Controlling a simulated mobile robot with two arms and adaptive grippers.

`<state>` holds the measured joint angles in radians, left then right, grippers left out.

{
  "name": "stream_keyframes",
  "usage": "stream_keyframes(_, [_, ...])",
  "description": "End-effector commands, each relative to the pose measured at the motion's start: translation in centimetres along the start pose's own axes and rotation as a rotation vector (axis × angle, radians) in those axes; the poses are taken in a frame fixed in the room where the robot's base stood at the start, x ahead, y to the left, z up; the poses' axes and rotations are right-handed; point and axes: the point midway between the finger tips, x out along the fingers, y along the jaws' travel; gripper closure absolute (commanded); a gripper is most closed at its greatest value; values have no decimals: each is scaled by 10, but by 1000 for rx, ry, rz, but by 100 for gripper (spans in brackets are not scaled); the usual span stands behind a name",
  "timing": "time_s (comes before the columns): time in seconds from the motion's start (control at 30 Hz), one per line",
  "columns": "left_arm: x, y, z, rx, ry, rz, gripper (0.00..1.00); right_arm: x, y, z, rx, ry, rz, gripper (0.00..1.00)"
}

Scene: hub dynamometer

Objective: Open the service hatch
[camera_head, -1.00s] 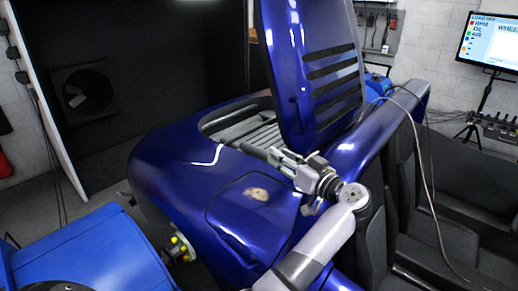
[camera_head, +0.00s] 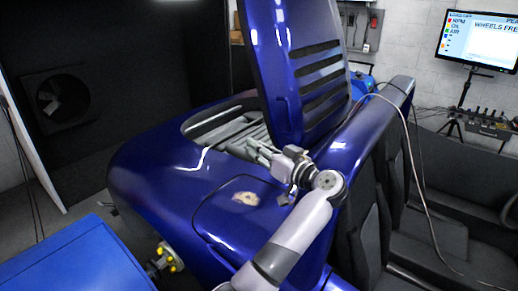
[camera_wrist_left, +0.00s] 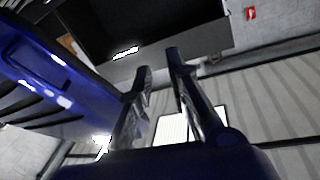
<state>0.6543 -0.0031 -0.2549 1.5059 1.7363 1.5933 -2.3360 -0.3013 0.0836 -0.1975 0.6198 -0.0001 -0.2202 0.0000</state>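A large glossy blue lid with dark slots (camera_head: 305,70) stands raised and steep above an opening (camera_head: 225,125) in the blue car body; it looks like the service hatch, standing open. My left gripper (camera_head: 258,149) is just below the lid's lower edge, over the right part of the opening. In the left wrist view, the two fingers (camera_wrist_left: 157,65) are apart with nothing between them, and the slotted lid (camera_wrist_left: 55,85) is to their left. I cannot tell whether the gripper touches the lid. My right gripper is not in view.
A closed outlined panel with a tan patch (camera_head: 245,198) lies on the body in front. A blue box (camera_head: 75,262) and a wheel hub (camera_head: 167,262) are at lower left. Dark seats (camera_head: 430,230) and a loose cable (camera_head: 410,130) are at right. A monitor (camera_head: 483,38) stands behind.

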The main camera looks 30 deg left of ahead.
Motion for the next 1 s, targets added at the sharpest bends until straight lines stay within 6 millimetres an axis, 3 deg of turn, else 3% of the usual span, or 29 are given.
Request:
stream_keyframes(0.2, [0,0,0,0,0,0,100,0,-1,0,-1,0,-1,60])
stream_keyframes(1.0, [0,0,0,0,0,0,100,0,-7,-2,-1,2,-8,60])
